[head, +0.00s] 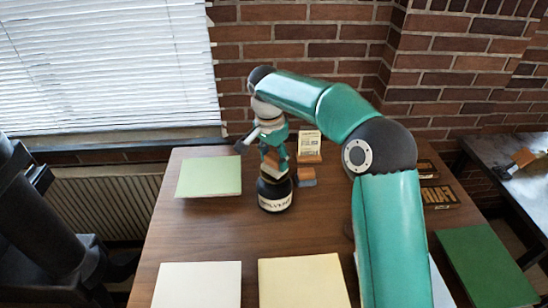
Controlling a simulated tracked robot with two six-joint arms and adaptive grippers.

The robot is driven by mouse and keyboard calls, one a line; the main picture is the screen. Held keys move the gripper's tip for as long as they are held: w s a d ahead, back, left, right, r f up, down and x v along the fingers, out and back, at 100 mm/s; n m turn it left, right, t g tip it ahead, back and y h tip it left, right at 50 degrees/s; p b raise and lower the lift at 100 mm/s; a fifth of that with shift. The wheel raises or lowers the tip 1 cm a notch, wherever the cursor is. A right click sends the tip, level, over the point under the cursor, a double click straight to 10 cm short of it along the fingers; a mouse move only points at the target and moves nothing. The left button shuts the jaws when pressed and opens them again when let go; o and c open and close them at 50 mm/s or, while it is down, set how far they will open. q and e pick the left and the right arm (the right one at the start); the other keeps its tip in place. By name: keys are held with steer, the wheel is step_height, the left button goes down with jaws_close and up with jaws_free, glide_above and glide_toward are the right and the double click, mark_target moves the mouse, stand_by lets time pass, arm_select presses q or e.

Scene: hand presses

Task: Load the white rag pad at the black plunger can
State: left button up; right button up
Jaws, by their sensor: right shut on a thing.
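The black plunger can (274,196) stands on the brown table, with a pale lettered band around it. My right gripper (273,153) is above the can, pointing down, shut on a small block with a brown wooden back, which I take to be the white rag pad (275,168). The block is right over the can's top. I cannot tell whether it touches it. The gripper's fingers partly hide the block, and its underside cannot be seen. My left gripper is not in view.
A brown-topped block with a blue-grey base (306,177) stands close right of the can. A card on a wooden stand (309,145) is behind it. Green (209,177), white (197,286) and cream (303,281) sheets lie flat. Wooden lettered blocks (438,196) are at right.

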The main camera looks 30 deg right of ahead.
mark_target(270, 158)
step_height(270, 158, up, 7)
steer(key=p, duration=0.6)
stand_by(0.4)
stand_by(0.6)
steer(key=shift+w+a, duration=0.15)
steer(key=shift+a, duration=0.35)
steer(key=s+a+f+n, duration=0.1)
steer(key=a+f+n, duration=0.3)
steer(key=a, duration=0.4)
steer(key=s+a+f+n+y, duration=0.1)
steer(key=a+f+n, duration=0.3)
steer(key=a+n, duration=0.2)
steer(key=s+a+f+n+t, duration=0.1)
steer(key=a+f+n, duration=0.3)
steer(key=a, duration=0.7)
steer(key=shift+f+n, duration=0.4)
